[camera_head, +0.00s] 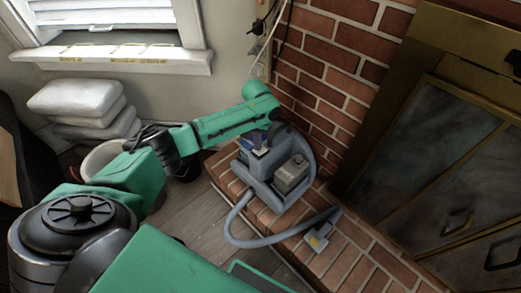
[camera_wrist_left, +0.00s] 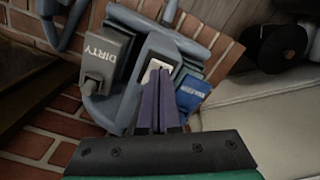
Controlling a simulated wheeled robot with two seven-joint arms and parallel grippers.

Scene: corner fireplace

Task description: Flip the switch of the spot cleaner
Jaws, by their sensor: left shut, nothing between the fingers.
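The grey spot cleaner (camera_head: 262,184) stands on the brick hearth beside the brick wall, its hose curling forward. In the left wrist view its body (camera_wrist_left: 124,107) fills the middle, with a tank marked DIRTY (camera_wrist_left: 103,52) on the left and a blue label (camera_wrist_left: 193,92) on the right. My left gripper (camera_head: 260,143) reaches in over the cleaner's top from the left. Its purple fingers (camera_wrist_left: 160,80) are shut with nothing between them. A small pale piece that looks like the switch (camera_wrist_left: 151,66) shows right at the fingertips, partly hidden; I cannot tell whether they touch. My right gripper is not in view.
The brick wall (camera_head: 335,62) rises close behind the cleaner. A glass-fronted fireplace (camera_head: 430,160) is at the right. White cushions (camera_head: 78,100) are stacked under the window.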

